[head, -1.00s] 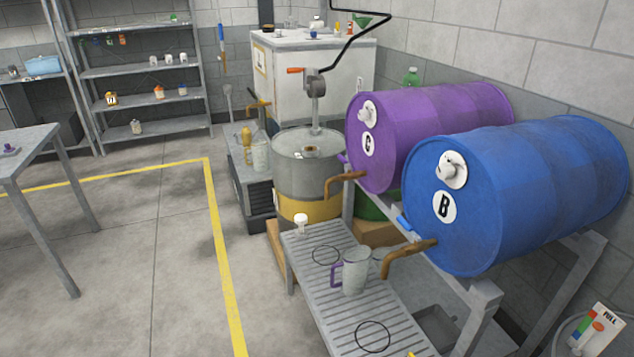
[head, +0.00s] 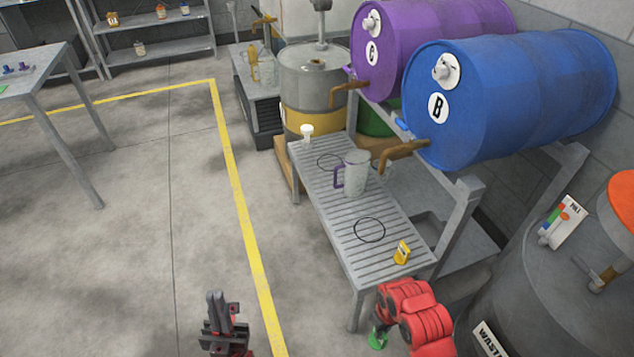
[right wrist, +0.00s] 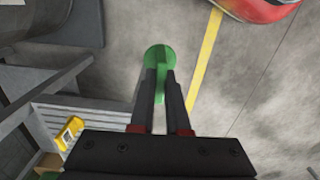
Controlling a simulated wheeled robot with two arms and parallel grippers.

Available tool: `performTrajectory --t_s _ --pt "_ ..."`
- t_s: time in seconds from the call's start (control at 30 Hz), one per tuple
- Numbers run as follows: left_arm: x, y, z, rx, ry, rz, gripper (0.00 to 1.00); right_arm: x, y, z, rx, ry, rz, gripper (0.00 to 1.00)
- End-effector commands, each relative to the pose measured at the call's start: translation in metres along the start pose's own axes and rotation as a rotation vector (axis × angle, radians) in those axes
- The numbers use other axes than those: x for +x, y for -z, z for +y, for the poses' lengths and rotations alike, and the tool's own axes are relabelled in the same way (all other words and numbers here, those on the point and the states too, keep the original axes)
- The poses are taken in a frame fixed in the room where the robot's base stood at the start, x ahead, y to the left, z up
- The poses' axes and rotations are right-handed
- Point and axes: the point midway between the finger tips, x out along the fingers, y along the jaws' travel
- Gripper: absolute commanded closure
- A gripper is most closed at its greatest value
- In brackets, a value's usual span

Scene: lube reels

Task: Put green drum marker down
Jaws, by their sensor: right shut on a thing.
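The green drum marker (right wrist: 159,60) shows in the right wrist view as a round green disc with a raised grip. My right gripper (right wrist: 160,78) is shut on that grip and holds the marker over the floor beside the slatted bench. In the head view a little of the green marker (head: 377,341) shows below my red right arm, near the bench's front leg. My right fingers are mostly hidden there. My left gripper (head: 222,312) is low over the floor at the bottom, with nothing visible in it; its finger gap is unclear.
The slatted bench (head: 335,218) carries a purple-handled jug (head: 355,174), a small white-topped item (head: 307,132) and a yellow tag (head: 402,252). Its front black ring (head: 370,230) is empty. Blue drum B (head: 510,95) and a purple drum (head: 425,35) lie above. A grey waste drum (head: 530,300) stands at right.

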Motion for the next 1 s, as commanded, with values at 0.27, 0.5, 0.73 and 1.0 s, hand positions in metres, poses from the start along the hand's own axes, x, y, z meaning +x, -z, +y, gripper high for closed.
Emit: performTrajectory --t_s 0.27,0.5,0.73,1.0 --pt "0.003 0.001 0.000 0.000 0.000 0.000 1.00 -0.021 0.036 0.033 0.033 -0.002 0.003 1.00" --pt "0.008 0.001 0.000 0.000 0.000 -0.001 1.00 -0.066 0.090 0.077 0.094 -0.001 0.008 1.00" --pt "0.013 0.002 -0.001 0.000 0.000 0.000 1.00 -0.127 0.141 0.115 0.180 0.003 0.007 1.00" --pt "0.018 0.003 -0.001 0.000 0.000 0.000 1.00 -0.206 0.184 0.137 0.279 0.005 0.004 1.00"
